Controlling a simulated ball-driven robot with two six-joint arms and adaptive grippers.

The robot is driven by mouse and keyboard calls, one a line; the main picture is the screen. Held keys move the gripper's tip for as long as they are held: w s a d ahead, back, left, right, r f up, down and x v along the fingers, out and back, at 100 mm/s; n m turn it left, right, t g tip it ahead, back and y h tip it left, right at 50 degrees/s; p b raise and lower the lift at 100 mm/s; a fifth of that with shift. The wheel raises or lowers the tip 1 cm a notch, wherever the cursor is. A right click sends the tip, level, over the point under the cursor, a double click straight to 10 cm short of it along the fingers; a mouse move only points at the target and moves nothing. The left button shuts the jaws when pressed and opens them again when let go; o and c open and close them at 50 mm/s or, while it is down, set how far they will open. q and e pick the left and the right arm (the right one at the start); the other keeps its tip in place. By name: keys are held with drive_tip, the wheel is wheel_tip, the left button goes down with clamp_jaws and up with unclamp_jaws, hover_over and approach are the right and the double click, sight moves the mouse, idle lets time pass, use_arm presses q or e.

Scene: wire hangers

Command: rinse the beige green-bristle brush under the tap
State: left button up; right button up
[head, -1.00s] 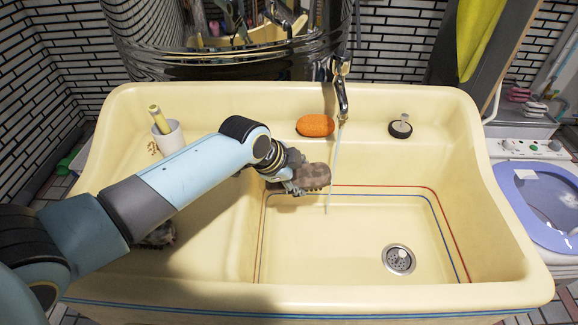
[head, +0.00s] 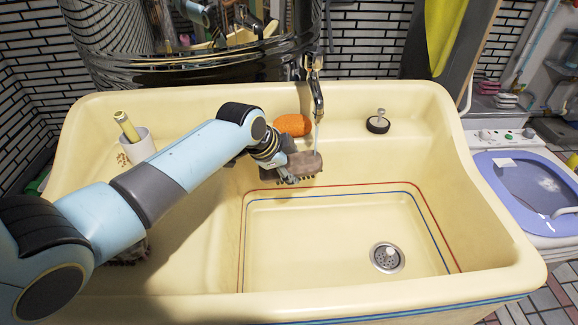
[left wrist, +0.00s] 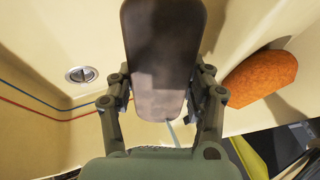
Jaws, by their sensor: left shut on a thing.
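My left gripper (head: 274,157) is shut on a brush (head: 304,163) and holds it above the basin, at the back left. The brush looks brownish-grey, with dark bristles facing down; I cannot make out green in them. In the left wrist view the flat back of the brush (left wrist: 162,60) sits between my two fingers (left wrist: 162,95). The tap (head: 316,90) is on the sink's back wall. A thin water stream (head: 316,134) runs from it and meets the brush's top near its right end. My right gripper is not in view.
An orange sponge (head: 293,125) lies on the back ledge beside the tap, close behind the brush. A dark round stopper (head: 378,124) is right of the tap. A white cup (head: 138,146) stands left. A bristled object (head: 133,251) is partly hidden under my arm. The basin around the drain (head: 387,257) is clear.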

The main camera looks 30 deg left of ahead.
use_arm(q)
drive_tip(key=shift+d, duration=0.2)
drive_tip(key=shift+d+p, duration=0.3)
drive_tip(key=shift+d, duration=0.1)
idle(0.3)
drive_tip(key=shift+a, duration=0.6)
drive_tip(key=shift+d, duration=0.15)
drive_tip(key=shift+d+p, duration=0.4)
drive_tip(key=shift+d, duration=0.1)
drive_tip(key=shift+s, duration=0.1)
